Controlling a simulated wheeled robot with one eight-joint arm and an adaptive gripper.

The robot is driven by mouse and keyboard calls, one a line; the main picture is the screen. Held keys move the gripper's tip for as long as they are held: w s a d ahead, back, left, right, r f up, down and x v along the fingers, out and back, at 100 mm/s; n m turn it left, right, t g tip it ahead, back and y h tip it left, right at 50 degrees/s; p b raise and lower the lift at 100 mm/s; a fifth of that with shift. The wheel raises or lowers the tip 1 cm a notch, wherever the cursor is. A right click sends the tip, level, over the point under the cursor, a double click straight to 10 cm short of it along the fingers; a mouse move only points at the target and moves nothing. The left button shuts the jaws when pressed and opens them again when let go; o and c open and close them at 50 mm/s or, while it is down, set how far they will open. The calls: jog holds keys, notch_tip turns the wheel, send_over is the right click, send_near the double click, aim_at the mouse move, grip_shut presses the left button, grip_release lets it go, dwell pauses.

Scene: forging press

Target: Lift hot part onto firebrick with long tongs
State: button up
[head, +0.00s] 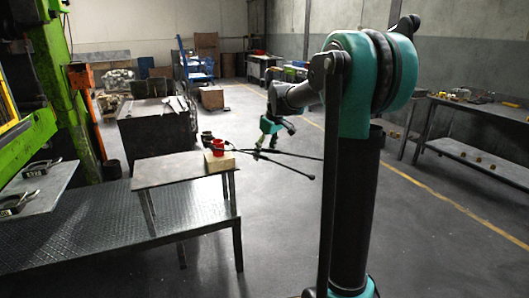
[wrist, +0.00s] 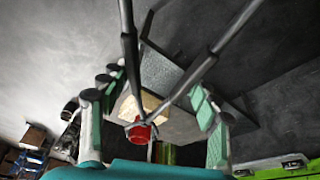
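The long black tongs (head: 290,169) reach out past the small table's right end, their two handles spread. My gripper (head: 266,142) is around the tongs; in the wrist view its fingers (wrist: 155,100) stand on either side of the two tong arms (wrist: 202,68). The tong jaws are around the glowing red part (wrist: 138,133), which also shows in the head view (head: 217,145). The pale firebrick (head: 215,164) lies at the table's right end, and it shows in the wrist view (wrist: 128,108). The red part overlaps the brick's top in the head view; contact is unclear.
The small table (head: 165,174) stands beside a lower plate-topped bench (head: 100,235). A workbench (head: 480,112) lines the right wall. The floor between is clear.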

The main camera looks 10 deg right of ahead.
jog(key=shift+r, duration=0.15)
dwell(0.5)
jog(key=shift+r, duration=2.15)
jog(key=shift+o, duration=0.7)
grip_shut()
jog(key=shift+s, duration=0.1)
